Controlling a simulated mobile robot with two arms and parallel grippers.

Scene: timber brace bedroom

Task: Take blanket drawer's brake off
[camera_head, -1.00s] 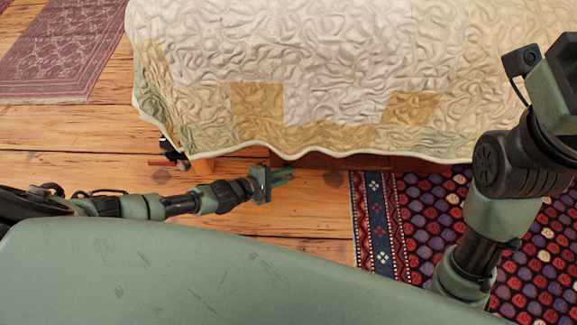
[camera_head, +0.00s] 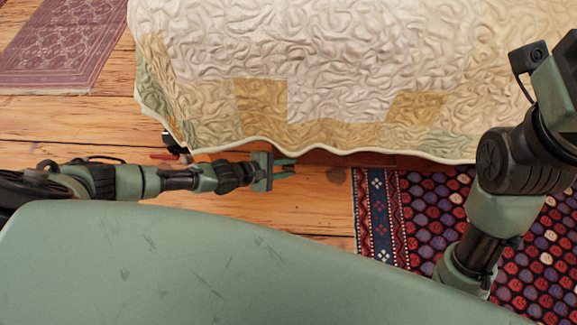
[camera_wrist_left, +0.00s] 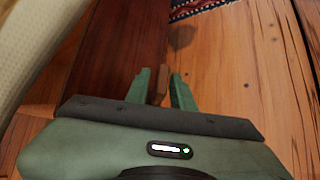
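The drawer (camera_head: 325,158) is a strip of reddish-brown wood under the bed's hanging quilt. In the left wrist view its dark wood (camera_wrist_left: 121,55) runs beside my fingers. My left gripper (camera_head: 286,168) is just in front of the bed's lower edge, fingers pointing right. In the left wrist view the gripper (camera_wrist_left: 161,86) has its fingers apart, with a small brown wooden piece (camera_wrist_left: 159,82) between them, nearer the left finger. I cannot tell whether this piece is the brake. My right arm stands at the right; its gripper is out of view.
A pale quilt (camera_head: 330,60) covers the bed and hangs over its front. A red bar and black part (camera_head: 168,152) show below the bed's left corner. A patterned rug (camera_head: 440,215) lies right, another rug (camera_head: 65,45) far left. Bare floorboards (camera_head: 305,205) lie in front.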

